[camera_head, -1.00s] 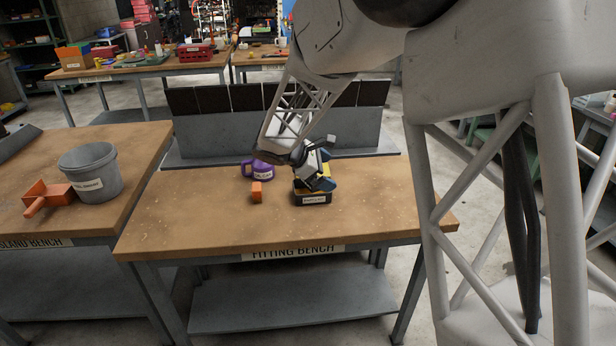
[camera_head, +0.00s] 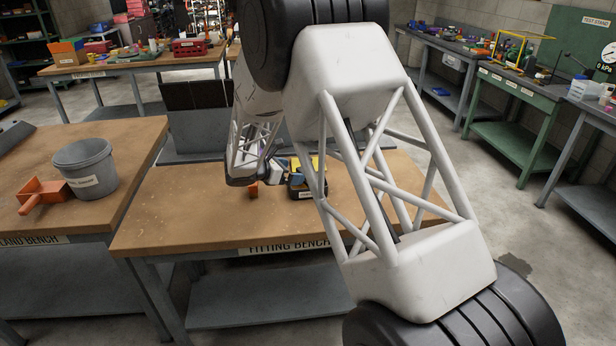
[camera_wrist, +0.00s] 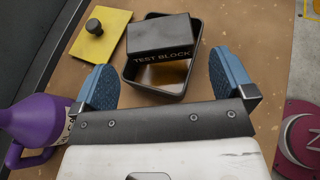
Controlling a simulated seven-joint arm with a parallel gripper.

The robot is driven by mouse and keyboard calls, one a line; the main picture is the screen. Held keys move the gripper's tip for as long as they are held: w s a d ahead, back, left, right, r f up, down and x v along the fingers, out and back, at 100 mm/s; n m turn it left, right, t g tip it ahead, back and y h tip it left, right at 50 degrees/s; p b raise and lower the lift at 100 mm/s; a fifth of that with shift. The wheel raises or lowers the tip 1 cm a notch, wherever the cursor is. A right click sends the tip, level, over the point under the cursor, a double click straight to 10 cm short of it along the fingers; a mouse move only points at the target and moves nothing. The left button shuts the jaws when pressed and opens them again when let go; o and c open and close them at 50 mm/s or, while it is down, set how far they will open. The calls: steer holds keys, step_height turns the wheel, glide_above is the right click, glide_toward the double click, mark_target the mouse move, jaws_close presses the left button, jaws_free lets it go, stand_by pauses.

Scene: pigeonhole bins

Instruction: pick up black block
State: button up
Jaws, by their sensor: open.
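The black block (camera_wrist: 162,36), marked TEST BLOCK, shows in the wrist view at the far end of an open black tray (camera_wrist: 140,83). Its near face is toward me; whether it rests on the tray's floor or its rim I cannot tell. My gripper (camera_wrist: 165,80) is open, its two blue-padded fingers to either side of the tray's near part, with nothing between them touching the block. In the head view the tray (camera_head: 301,195) is partly covered by my arm, and the block cannot be made out clearly.
A yellow lid with a black knob (camera_wrist: 103,38) lies left of the tray. A purple jug (camera_wrist: 38,122) stands close to the left finger. A dark red plate (camera_wrist: 299,138) is at right.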

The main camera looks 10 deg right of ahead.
steer(key=shift+x, duration=1.3)
steer(key=shift+d, duration=0.1)
steer(key=shift+x, duration=2.5)
steer(key=shift+w+f, duration=0.1)
steer(key=c, duration=1.1)
steer(key=shift+r, duration=0.2)
